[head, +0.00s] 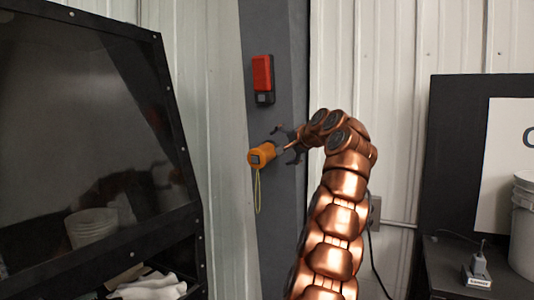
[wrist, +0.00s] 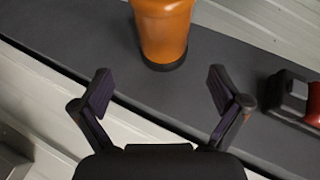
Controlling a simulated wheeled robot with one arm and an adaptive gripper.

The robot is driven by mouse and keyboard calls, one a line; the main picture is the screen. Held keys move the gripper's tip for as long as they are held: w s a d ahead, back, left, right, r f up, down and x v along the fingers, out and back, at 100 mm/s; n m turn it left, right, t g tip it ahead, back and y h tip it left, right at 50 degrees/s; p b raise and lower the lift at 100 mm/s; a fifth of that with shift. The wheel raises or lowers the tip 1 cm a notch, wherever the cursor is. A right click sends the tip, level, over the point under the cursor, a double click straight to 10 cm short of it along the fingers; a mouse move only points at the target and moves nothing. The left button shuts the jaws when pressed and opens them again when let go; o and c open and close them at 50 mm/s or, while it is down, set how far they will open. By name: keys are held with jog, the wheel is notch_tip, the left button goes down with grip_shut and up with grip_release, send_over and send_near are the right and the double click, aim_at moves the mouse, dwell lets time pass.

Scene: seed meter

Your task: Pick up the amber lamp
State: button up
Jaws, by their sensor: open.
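The amber lamp (head: 262,155) is an orange cylinder with a dark end and a yellow cord hanging below it, against a dark grey post in the head view. In the wrist view the lamp (wrist: 162,28) shows at the top middle, its dark end towards me, partly cut off by the frame. My gripper (head: 285,146) is just right of the lamp. In the wrist view my gripper (wrist: 160,82) has its fingers spread wide, with the lamp beyond the fingertips and roughly centred between them. Nothing is between the fingers.
A red and black device (head: 263,78) is on the grey post (head: 275,35) above the lamp; it shows at right in the wrist view (wrist: 297,95). A dark glazed cabinet (head: 90,120) stands left. At right, a black bench (head: 445,262) holds a white bucket (head: 524,235) and a small device.

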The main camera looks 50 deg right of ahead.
aim_at(272, 150)
jog(key=shift+x, duration=1.05)
jog(key=shift+a+p+x, duration=0.1)
jog(key=shift+p+x, duration=0.4)
jog(key=shift+x, duration=0.2)
jog(key=shift+a+p+x, duration=0.15)
jog(key=shift+p+x, duration=0.3)
jog(key=shift+x, duration=0.3)
jog(key=shift+p+x, duration=0.5)
jog(key=shift+x, duration=0.8)
jog(key=shift+r, duration=0.15)
jog(key=shift+c, duration=0.4)
jog(key=c, duration=1.3)
jog(key=shift+r, duration=0.1)
